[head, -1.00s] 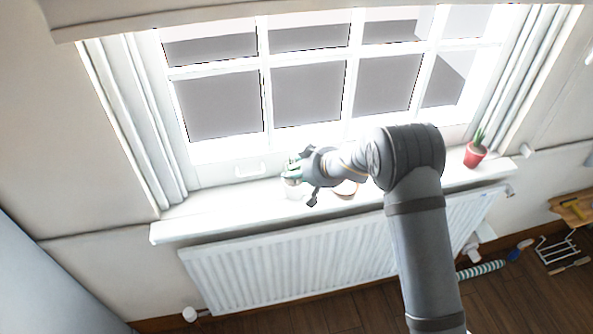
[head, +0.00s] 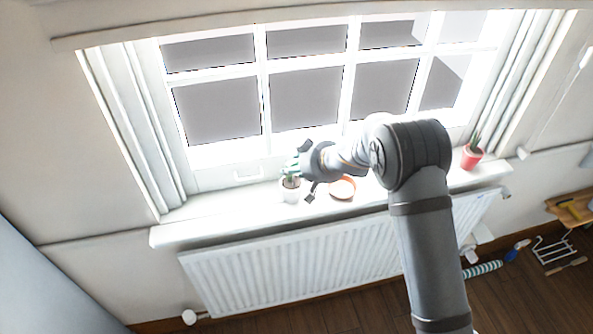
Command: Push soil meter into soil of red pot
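A red pot (head: 471,158) with a spiky green plant stands upright at the right end of the white windowsill. My gripper (head: 303,173) is far to its left, over the sill beside a small white pot (head: 291,194) with a green plant. The gripper's dark fingers look spread apart, one higher and one lower, close to the plant's leaves. I cannot tell whether they touch it. I cannot make out the soil meter clearly; it may be among the leaves or hidden by the gripper. The soil in the red pot is too small to see.
A terracotta dish (head: 342,188) sits on the windowsill (head: 225,220) just right of my gripper, below my forearm. The sill is bare at its left end. Window panes rise behind the sill, and a white radiator (head: 290,260) is below its front edge.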

